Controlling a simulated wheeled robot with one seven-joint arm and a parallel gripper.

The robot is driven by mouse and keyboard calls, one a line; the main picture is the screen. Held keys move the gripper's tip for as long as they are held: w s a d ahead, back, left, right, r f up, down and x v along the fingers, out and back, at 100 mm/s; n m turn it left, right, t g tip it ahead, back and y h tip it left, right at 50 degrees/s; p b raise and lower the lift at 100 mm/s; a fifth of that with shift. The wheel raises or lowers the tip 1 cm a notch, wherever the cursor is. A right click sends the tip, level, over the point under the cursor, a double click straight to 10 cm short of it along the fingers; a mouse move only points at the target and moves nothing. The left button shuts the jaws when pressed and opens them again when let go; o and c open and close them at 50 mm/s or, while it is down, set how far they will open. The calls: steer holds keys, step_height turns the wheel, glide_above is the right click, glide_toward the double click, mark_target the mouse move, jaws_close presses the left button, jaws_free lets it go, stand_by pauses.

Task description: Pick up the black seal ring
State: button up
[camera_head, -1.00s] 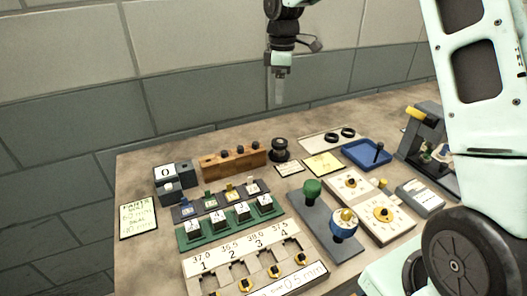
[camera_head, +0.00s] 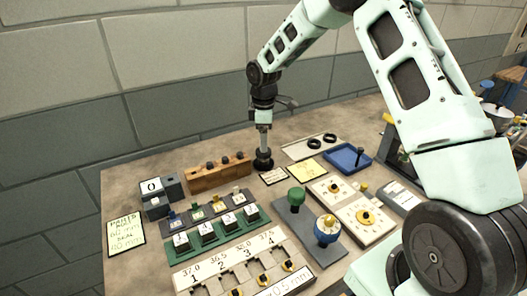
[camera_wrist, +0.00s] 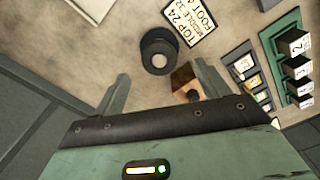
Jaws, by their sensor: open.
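Two black rings lie side by side on a pale board at the back of the bench: a left ring (camera_head: 314,142) and a right ring (camera_head: 329,137). Which one is the seal ring I cannot tell. My gripper (camera_head: 264,146) points down, open, left of the rings and over a black round stacked piece (camera_head: 263,163). In the wrist view my gripper (camera_wrist: 164,82) shows its two fingers apart, with the black round piece (camera_wrist: 158,52) just beyond them. Nothing is seen held. The rings are not in the wrist view.
A wooden block with black knobs (camera_head: 205,180) stands left of the gripper; white and yellow cards (camera_head: 307,170) lie to its right. A blue tray (camera_head: 340,158) sits beyond. Green racks, a numbered board (camera_head: 222,268) and knobbed plates fill the front.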

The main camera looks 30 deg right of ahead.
step_height(320, 180, down, 4)
steer(key=shift+f+p, duration=0.15)
steer(key=shift+p, duration=0.5)
steer(key=c, duration=1.1)
steer(key=shift+c, duration=0.2)
step_height(320, 180, up, 18)
steer(key=p, duration=0.4)
steer(key=shift+f, duration=0.2)
steer(key=shift+w, duration=0.1)
